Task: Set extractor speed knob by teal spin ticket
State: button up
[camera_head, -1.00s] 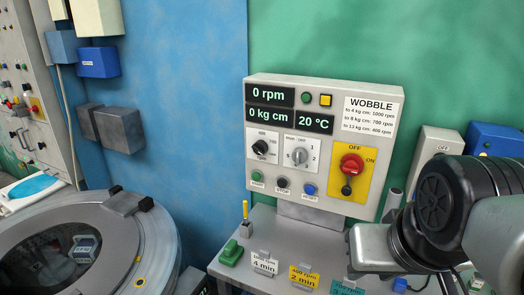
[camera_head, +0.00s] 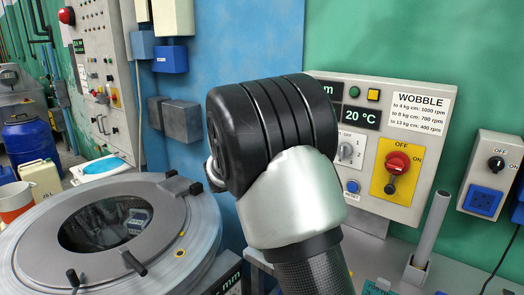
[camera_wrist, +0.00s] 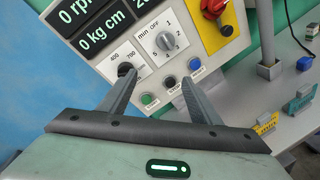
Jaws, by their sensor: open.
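The black speed knob (camera_wrist: 125,70) is on the white control panel, by the printed 400 and 700. In the wrist view it is partly hidden by my left finger, and its pointer cannot be read. My gripper (camera_wrist: 160,84) is open and empty in front of the panel. Its left fingertip overlaps the knob in the picture; contact cannot be told. The teal ticket (camera_head: 377,289) is cut by the head view's lower edge. A teal card in a clip (camera_wrist: 297,104) stands right in the wrist view, its writing unreadable. My arm hides the knob in the head view.
A grey timer knob (camera_wrist: 165,41) is right of the speed knob. Green (camera_wrist: 149,99), dark and blue (camera_wrist: 195,63) buttons sit below. A red switch (camera_head: 397,163) is on the panel's right. An upright grey tube (camera_head: 430,230) stands on the shelf; a round drum machine (camera_head: 180,220) is left.

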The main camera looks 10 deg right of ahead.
jog(key=w+a+f+n+t, duration=0.2)
jog(key=w+a+n+t, duration=0.15)
jog(key=w, duration=0.35)
jog(key=p+x, duration=0.1)
jog(key=x, duration=1.5)
jog(key=shift+d+r+n+h+p, duration=0.25)
jog(key=shift+d+n+h+p, duration=0.05)
jog(key=shift+n, duration=0.05)
jog(key=shift+w, duration=0.1)
jog(key=c, duration=1.1)
jog(key=shift+o, duration=0.2)
